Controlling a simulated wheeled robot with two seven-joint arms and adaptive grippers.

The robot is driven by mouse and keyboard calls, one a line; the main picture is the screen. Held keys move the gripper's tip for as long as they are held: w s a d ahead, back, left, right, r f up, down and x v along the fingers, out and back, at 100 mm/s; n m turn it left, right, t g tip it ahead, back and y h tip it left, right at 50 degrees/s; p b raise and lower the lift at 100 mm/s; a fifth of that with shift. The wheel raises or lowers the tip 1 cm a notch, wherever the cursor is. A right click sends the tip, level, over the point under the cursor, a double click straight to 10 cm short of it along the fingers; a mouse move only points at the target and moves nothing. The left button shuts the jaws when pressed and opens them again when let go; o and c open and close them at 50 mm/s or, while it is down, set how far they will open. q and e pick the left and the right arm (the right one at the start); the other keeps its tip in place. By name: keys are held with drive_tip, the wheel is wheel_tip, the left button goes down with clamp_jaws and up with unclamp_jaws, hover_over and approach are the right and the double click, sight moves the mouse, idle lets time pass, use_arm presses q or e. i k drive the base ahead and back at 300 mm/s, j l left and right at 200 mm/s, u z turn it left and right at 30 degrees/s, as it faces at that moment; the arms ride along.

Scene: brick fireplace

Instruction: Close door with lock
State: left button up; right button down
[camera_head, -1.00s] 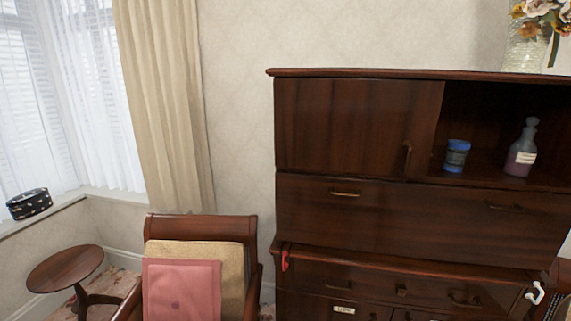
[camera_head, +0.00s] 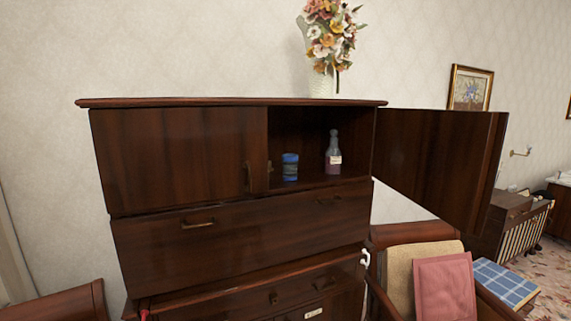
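A dark wooden cabinet (camera_head: 200,240) stands in the middle of the head view. Its upper right door (camera_head: 440,155) is swung wide open to the right. The upper left door (camera_head: 180,155) is closed, with a small vertical handle (camera_head: 248,177) near its right edge. A small metal piece, perhaps the lock part, (camera_head: 269,168) shows at the left edge of the open compartment. Inside the compartment stand a blue jar (camera_head: 290,166) and a bottle with pinkish contents (camera_head: 334,155). Neither of my grippers is in view.
A chair with a pink cushion (camera_head: 445,285) stands below the open door, to the right of the cabinet. A flower vase (camera_head: 322,84) stands on the cabinet top. Another chair (camera_head: 65,305) is at the lower left. A desk-like piece (camera_head: 510,220) is at the far right.

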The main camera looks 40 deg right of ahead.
sight(446, 162)
drive_tip(key=k+l+z, duration=0.15)
drive_tip(key=l, duration=0.95)
drive_tip(key=k+l+z, duration=0.15)
drive_tip(key=l, duration=1)
drive_tip(key=l+z, duration=0.1)
drive_tip(key=l, duration=1)
